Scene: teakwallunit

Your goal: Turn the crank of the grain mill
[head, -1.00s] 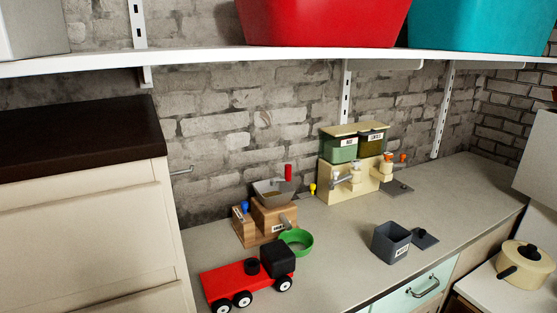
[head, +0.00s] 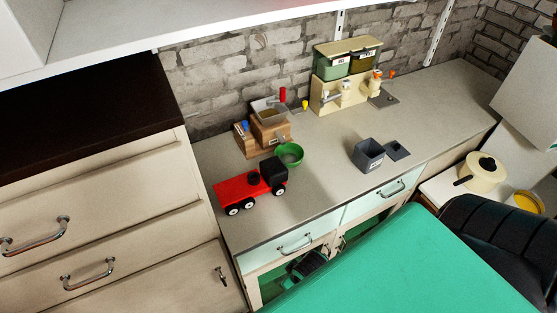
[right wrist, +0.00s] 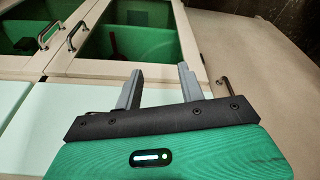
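The grain mill (head: 270,132) is a wooden box with a grey hopper (head: 268,111) on top, standing against the brick wall in the head view. An upright red handle (head: 283,95) shows beside the hopper; I take it for the crank's grip. A green bowl (head: 289,154) stands in front of the mill. In the right wrist view my right gripper (right wrist: 159,78) has its two grey fingers apart with nothing between them. It is near the mint drawer fronts and glazed cabinet doors, away from the mill. My left gripper is not in view.
A red toy truck (head: 251,187) stands close in front of the mill. A grey box (head: 368,154), its lid (head: 397,150) and a cream dispenser (head: 338,91) are to the right. A white shelf (head: 200,20) overhangs at upper left; a tall cabinet (head: 100,180) borders the counter's left.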

